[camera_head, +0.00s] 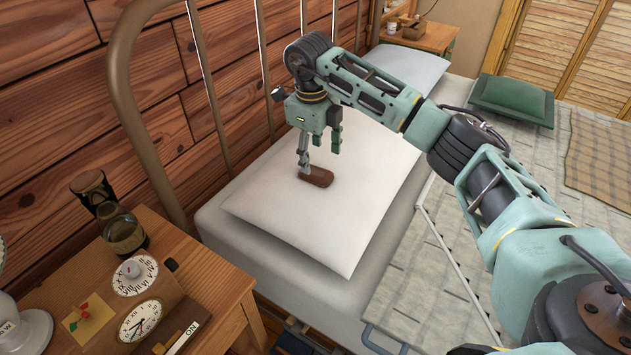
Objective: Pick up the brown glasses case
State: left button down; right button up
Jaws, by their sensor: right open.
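The brown glasses case (317,177) lies on the near white pillow (290,218) on the bed. It is a small dark brown oblong. My right gripper (322,160) points down just above the case, with one finger at the case's left end and the other finger higher and to the right. Its jaws are apart, with nothing held between them. I cannot tell whether the left fingertip touches the case. My left gripper is not in view.
A metal bed frame (128,105) stands along the wooden wall. A nightstand (205,262) at the lower left holds a clock (140,320), a dial and a glass jar (124,234). A green cushion (511,98) lies at the far right. The pillow around the case is clear.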

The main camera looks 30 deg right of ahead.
aim_at(316, 171)
jog(key=f, duration=0.6)
jog(key=shift+w+f, duration=0.25)
jog(key=shift+w, duration=0.1)
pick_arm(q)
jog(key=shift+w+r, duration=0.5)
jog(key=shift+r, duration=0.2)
pick_arm(e)
jog(key=shift+r, duration=0.1)
jog(key=c, duration=1.3)
jog(key=shift+d, duration=0.1)
